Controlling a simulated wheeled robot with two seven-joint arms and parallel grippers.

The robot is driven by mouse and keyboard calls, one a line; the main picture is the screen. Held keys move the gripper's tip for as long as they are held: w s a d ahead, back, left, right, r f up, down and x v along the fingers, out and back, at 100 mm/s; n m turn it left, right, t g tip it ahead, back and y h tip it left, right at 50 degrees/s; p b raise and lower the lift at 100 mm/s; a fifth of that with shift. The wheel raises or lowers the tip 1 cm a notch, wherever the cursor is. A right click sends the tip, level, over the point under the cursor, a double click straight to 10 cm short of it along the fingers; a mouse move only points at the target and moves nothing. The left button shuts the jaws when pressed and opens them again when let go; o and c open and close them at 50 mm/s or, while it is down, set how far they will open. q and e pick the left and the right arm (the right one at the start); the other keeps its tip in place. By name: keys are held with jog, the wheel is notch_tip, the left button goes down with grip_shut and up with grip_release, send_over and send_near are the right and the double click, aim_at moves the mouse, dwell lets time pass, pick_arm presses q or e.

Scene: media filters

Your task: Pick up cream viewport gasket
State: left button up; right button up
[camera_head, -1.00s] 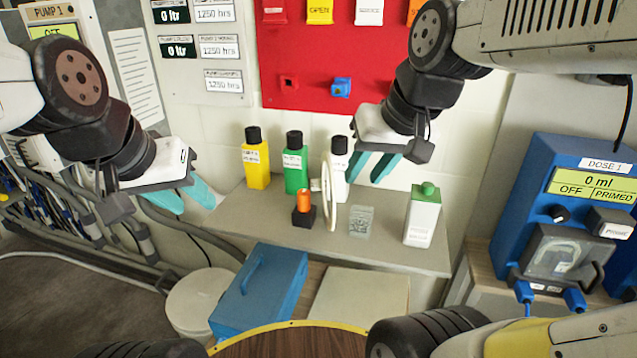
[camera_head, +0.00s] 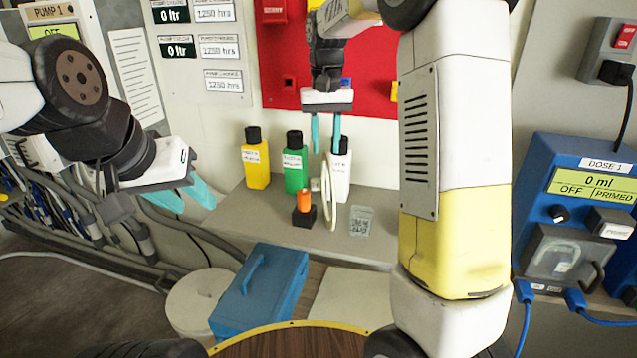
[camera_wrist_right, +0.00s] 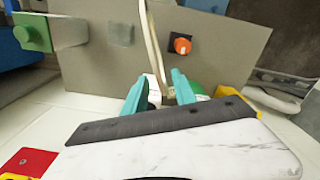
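The cream viewport gasket (camera_head: 333,212) is a thin ring standing upright on the grey shelf, seen nearly edge-on. It also shows in the right wrist view (camera_wrist_right: 153,42), running down toward the gap between the fingers. My right gripper (camera_head: 326,148) is open, pointing down at the top of the ring. Its teal fingers also show in the right wrist view (camera_wrist_right: 160,88), on either side of the ring's near edge; contact cannot be told. My left gripper (camera_head: 195,200) is open and empty, left of the shelf.
A black block with an orange top (camera_head: 304,203) is close left of the ring. Green (camera_head: 294,165), white (camera_head: 343,180) and yellow (camera_head: 256,165) bottles stand behind. A clear grey block (camera_head: 361,221) is to the right.

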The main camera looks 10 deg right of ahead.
aim_at(326, 166)
jog(key=f, duration=0.6)
jog(key=shift+d+f, duration=0.2)
jog(key=shift+f, duration=0.15)
grip_shut()
dwell(1.1)
